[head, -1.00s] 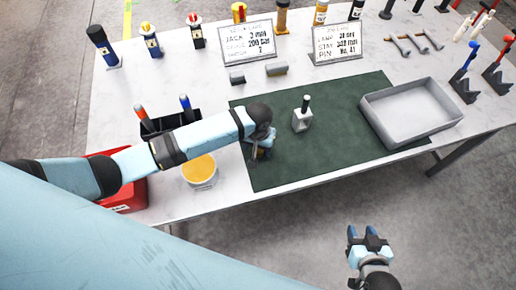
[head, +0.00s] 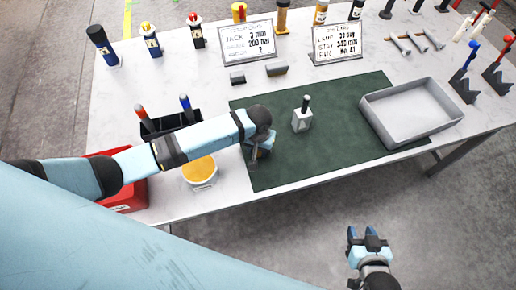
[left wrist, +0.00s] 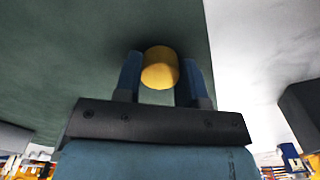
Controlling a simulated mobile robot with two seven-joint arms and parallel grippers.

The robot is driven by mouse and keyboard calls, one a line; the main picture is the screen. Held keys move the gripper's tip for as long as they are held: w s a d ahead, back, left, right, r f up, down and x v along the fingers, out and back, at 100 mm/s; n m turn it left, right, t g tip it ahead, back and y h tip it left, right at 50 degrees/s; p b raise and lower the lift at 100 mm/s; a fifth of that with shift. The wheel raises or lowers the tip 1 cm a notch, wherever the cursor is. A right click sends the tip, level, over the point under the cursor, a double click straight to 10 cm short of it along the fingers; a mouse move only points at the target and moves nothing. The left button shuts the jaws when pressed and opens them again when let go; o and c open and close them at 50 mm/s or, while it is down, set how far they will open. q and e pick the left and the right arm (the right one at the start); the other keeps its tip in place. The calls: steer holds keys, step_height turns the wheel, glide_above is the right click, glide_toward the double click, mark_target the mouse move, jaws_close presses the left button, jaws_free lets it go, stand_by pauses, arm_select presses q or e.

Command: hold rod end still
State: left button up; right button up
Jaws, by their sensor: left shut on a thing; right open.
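My left gripper (head: 258,156) is low over the left edge of the green mat (head: 330,150). In the left wrist view its two blue fingers (left wrist: 160,80) are shut on a yellow round-ended piece (left wrist: 161,68). The rest of that piece is hidden, and I cannot tell whether it is the rod end. A pale grey block with a dark upright rod (head: 302,116) stands on the mat, to the right of my left gripper and apart from it. My right gripper (head: 365,234) is open and empty, in front of the table over the floor.
A grey tray (head: 412,134) stands on the right of the mat. A yellow-filled tub (head: 200,184), a black holder (head: 156,128) and a red box (head: 128,196) are at the left. Two signs (head: 248,42) and several bottles stand behind. The mat's front middle is clear.

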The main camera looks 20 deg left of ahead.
arm_select(q)
step_height(320, 180, up, 20)
steer(key=b, duration=0.1)
stand_by(0.5)
